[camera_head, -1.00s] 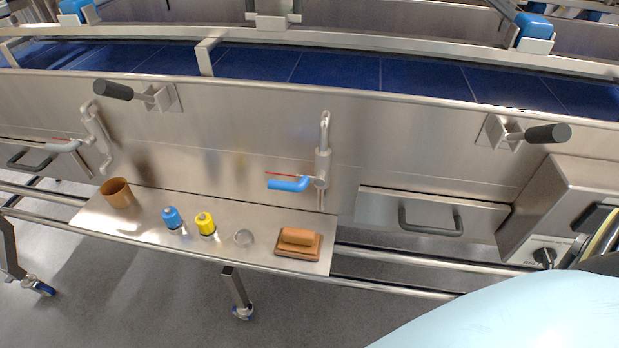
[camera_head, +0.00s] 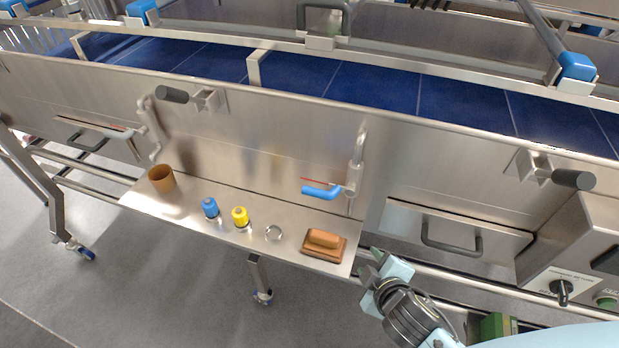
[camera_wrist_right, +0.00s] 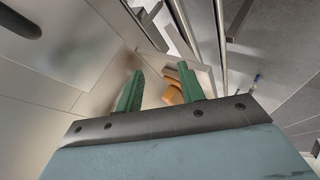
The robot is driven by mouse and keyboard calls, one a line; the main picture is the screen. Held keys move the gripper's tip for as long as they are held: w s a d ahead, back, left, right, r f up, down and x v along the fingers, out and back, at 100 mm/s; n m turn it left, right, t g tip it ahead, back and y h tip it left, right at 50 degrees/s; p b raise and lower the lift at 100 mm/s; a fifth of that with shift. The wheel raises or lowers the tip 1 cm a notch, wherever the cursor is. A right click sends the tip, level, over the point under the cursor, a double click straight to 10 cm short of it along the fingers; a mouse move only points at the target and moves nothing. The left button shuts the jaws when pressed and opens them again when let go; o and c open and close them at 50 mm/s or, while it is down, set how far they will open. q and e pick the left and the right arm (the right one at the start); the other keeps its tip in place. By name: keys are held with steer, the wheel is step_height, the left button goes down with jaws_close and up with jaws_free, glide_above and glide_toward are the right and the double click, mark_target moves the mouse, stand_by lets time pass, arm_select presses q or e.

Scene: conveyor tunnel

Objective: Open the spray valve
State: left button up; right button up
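A valve with a blue lever (camera_head: 322,192) sits on a steel pipe (camera_head: 357,160) on the machine's side panel. Its lever points left, roughly level, with a thin red line just above it. A second pipe (camera_head: 152,130) with a pale lever stands farther left. I cannot tell from a label which is the spray valve. My right gripper (camera_head: 372,264) is below and right of the blue lever, apart from it, near the shelf's right end. In the right wrist view its green fingers (camera_wrist_right: 160,90) are spread with a gap between them. My left gripper is not in view.
A steel shelf (camera_head: 190,215) below the valve holds a brown cup (camera_head: 161,178), a blue bottle (camera_head: 209,207), a yellow bottle (camera_head: 240,216), a small ring (camera_head: 273,233) and an orange-brown brush (camera_head: 323,241). A drawer handle (camera_head: 450,240) and a black-knobbed lever (camera_head: 572,179) are to the right.

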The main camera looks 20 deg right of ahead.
steer(key=w+a+r+n+t+y, duration=0.1)
steer(key=a+r+n+t+y, duration=0.2)
steer(key=r, duration=0.4)
steer(key=w+a+r+n+t+y, duration=0.1)
steer(key=a+r+n+t, duration=0.1)
steer(key=a+r+n, duration=0.35)
steer(key=d+r+p+x, duration=0.1)
steer(key=r+p+x, duration=0.1)
steer(key=x, duration=1)
steer(key=shift+w+y, duration=0.3)
steer(key=shift+w, duration=0.25)
steer(key=shift+f, duration=0.15)
jaws_close()
